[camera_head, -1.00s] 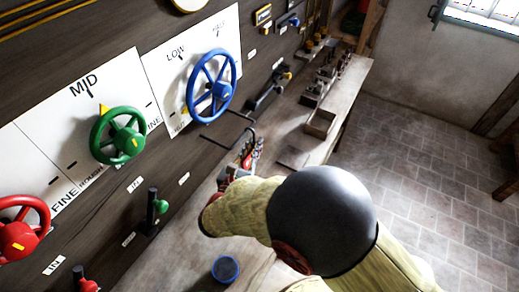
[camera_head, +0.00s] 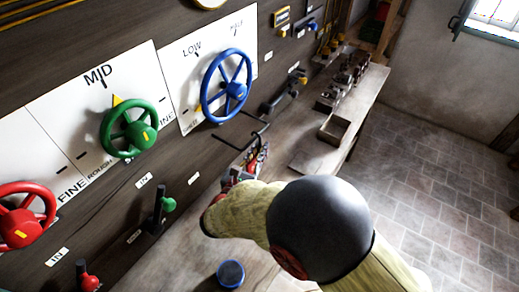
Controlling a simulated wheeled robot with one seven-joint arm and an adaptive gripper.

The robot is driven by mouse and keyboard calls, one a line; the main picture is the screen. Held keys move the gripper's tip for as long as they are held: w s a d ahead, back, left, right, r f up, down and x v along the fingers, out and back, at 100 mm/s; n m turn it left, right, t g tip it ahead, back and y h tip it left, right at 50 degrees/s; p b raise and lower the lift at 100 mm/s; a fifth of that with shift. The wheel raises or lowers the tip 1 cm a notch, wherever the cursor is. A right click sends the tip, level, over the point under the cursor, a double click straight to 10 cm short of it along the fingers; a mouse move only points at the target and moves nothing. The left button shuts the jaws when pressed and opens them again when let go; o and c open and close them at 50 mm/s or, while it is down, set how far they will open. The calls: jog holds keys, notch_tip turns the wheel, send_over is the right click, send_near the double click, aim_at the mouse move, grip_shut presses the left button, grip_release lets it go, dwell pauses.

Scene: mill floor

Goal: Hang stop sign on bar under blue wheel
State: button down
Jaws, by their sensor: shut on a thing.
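The blue wheel (camera_head: 226,87) is mounted on the dark panel, upper middle. Thin black bars stick out below it, one of them a bar (camera_head: 228,143) at lower left of the wheel's underside. My gripper (camera_head: 250,167) is just right of and below this bar, mostly hidden behind my own arm. It is shut on a small red and pale thing, seemingly the stop sign (camera_head: 262,158), seen nearly edge-on. Its face cannot be read. Whether it touches the bar cannot be told.
A green wheel (camera_head: 129,128) and a red wheel (camera_head: 25,215) are on the panel to the left. A green-knobbed lever (camera_head: 160,208) sticks out below. The wooden bench (camera_head: 310,160) carries an open box (camera_head: 335,129) and a blue cup (camera_head: 231,272). Floor is clear at right.

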jog(key=c, duration=1.9)
grip_release()
jog(key=shift+o, duration=0.7)
jog(key=v, duration=1.2)
